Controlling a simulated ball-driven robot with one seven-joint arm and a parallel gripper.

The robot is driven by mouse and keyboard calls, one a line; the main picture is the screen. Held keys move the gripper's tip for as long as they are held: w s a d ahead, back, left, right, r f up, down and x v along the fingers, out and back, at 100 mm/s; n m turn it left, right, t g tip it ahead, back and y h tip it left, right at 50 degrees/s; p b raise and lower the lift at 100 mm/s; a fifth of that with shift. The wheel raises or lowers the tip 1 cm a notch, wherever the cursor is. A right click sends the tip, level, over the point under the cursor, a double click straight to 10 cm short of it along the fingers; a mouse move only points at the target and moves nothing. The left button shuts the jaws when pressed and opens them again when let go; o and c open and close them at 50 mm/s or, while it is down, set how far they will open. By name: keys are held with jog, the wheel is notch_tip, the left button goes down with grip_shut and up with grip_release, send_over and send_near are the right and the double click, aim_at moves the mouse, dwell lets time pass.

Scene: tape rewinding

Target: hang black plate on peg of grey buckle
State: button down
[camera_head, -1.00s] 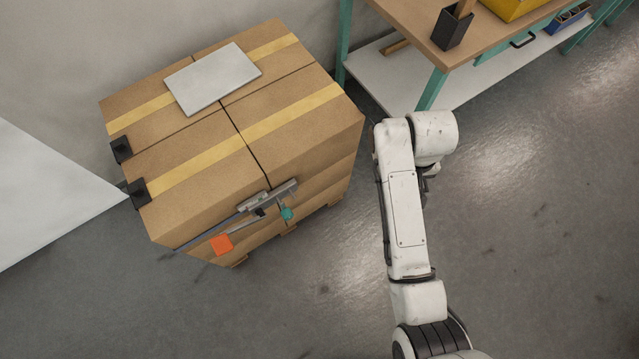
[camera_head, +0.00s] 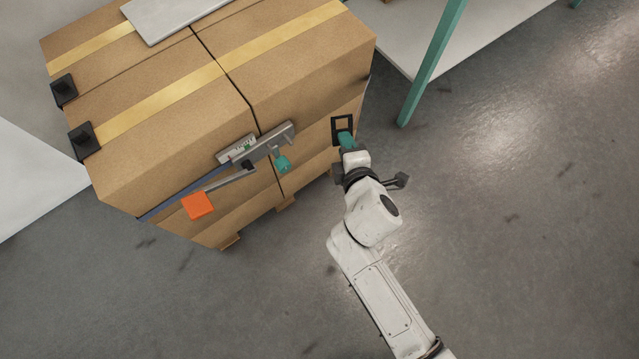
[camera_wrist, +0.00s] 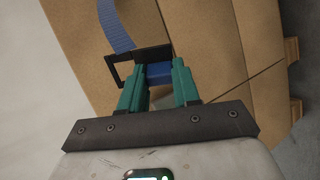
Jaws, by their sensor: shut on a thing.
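The black plate (camera_head: 335,131) is a small black rectangular frame with an open window. A blue piece shows between the fingers of my gripper (camera_wrist: 158,78). The grey buckle (camera_head: 270,142) is on the upper front edge of the boxes, left of my gripper. I cannot make out its peg clearly.
Taped cardboard boxes (camera_head: 165,150) stand on a pallet, with a grey slab (camera_head: 165,18) on top. A bar with an orange end (camera_head: 198,205) and a teal tab (camera_head: 282,163) stick out by the buckle. A teal table leg (camera_head: 432,65) stands at upper right.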

jog(key=s+a+f+n+t+y+b, duration=0.3)
jog(key=s+a+f+n+y+b, duration=0.35)
jog(key=b, duration=0.45)
jog(key=shift+m+y, duration=0.75)
jog(key=shift+y, duration=0.1)
jog(key=shift+r+b+x, duration=0.2)
jog(key=shift+b+x, duration=0.55)
jog(key=shift+x, duration=1.25)
jog(key=shift+r+b+x, duration=0.15)
jog(key=shift+b+x, duration=0.6)
jog(key=shift+x, duration=1.25)
jog(key=shift+w+a+f+b, duration=0.45)
jog(key=shift+w+b, duration=0.15)
jog(key=shift+b, duration=0.35)
jog(key=c, duration=0.7)
grip_release()
jog(key=shift+c, duration=0.2)
